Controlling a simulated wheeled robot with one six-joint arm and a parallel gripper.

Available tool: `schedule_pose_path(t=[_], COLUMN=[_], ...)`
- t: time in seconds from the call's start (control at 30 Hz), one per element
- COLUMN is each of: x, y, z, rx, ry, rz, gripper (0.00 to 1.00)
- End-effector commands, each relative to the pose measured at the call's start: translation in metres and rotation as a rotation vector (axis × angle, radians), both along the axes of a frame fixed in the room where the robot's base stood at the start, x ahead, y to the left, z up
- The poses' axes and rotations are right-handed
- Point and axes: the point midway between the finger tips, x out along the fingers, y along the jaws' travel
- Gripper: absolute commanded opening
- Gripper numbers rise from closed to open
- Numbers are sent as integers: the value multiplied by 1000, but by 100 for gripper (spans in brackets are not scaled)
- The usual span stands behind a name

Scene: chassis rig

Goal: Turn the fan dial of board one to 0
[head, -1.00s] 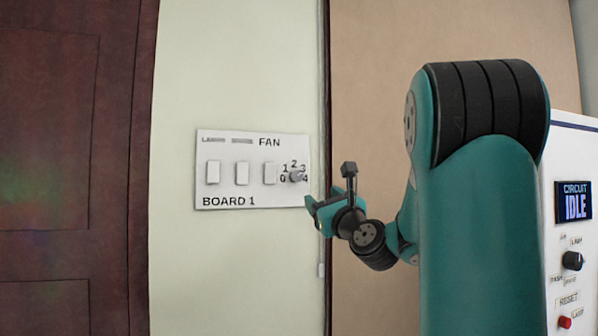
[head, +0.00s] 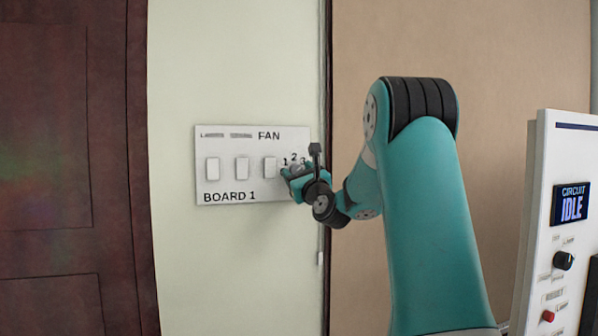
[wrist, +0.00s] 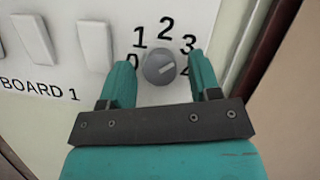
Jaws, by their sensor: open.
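Board one (head: 226,140) is a white wall plate marked BOARD 1 and FAN. The fan dial (wrist: 158,69) is a round grey knob with numbers around it; 0, 1, 2 and 3 are readable and the 4 is partly hidden. Its pale pointer line slants up and right, roughly toward 3. My gripper (wrist: 160,76) is open, with one teal finger on each side of the dial. I cannot tell if either finger touches it. In the head view my gripper (head: 287,178) is at the board's right end and covers much of the dial.
Several white rocker switches (head: 241,169) sit left of the dial. A dark wooden door (head: 60,160) is at far left. A white panel (head: 540,190) with a screen reading CIRCUIT IDLE (head: 570,205) stands at right. A wall edge runs close to the board's right side.

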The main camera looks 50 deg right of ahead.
Motion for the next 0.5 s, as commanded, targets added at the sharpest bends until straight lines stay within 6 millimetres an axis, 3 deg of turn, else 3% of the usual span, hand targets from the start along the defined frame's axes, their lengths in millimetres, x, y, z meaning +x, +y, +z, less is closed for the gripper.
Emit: schedule_pose_path(t=[0.07,0.27,0.5], x=[0,0,-1], y=[0,0,0], z=[0,0,-1], rx=[0,0,-10], ry=[0,0,6], rz=[0,0,0], gripper=[55,9,8])
